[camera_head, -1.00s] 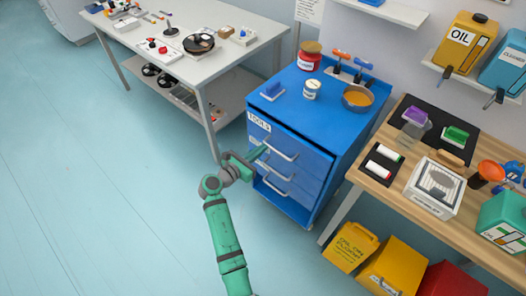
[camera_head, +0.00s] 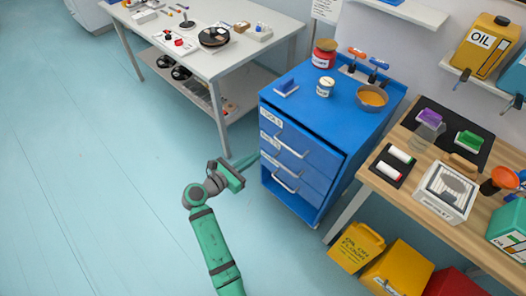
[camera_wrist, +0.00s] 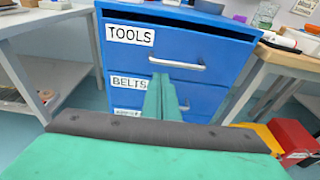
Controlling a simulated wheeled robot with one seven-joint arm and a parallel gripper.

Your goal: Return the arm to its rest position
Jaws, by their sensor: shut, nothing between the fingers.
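My arm (camera_head: 211,240) reaches up from the bottom of the head view. My gripper (camera_head: 250,159) is shut and empty, just left of the blue drawer cabinet (camera_head: 327,92) in that view. In the wrist view the green fingers of my gripper (camera_wrist: 163,98) are together and point towards the drawer fronts. The top drawer, labelled TOOLS (camera_wrist: 131,35), has a dark gap above its front. The BELTS drawer (camera_wrist: 128,81) is below it, and the fingers hide part of it. A third drawer's label is partly hidden.
A white table (camera_head: 193,58) with a lower shelf stands behind my gripper. A wooden workbench (camera_head: 413,187) stands at the right, with a yellow bin (camera_head: 357,247) and other bins beneath. Open blue floor (camera_head: 90,180) lies left of my arm.

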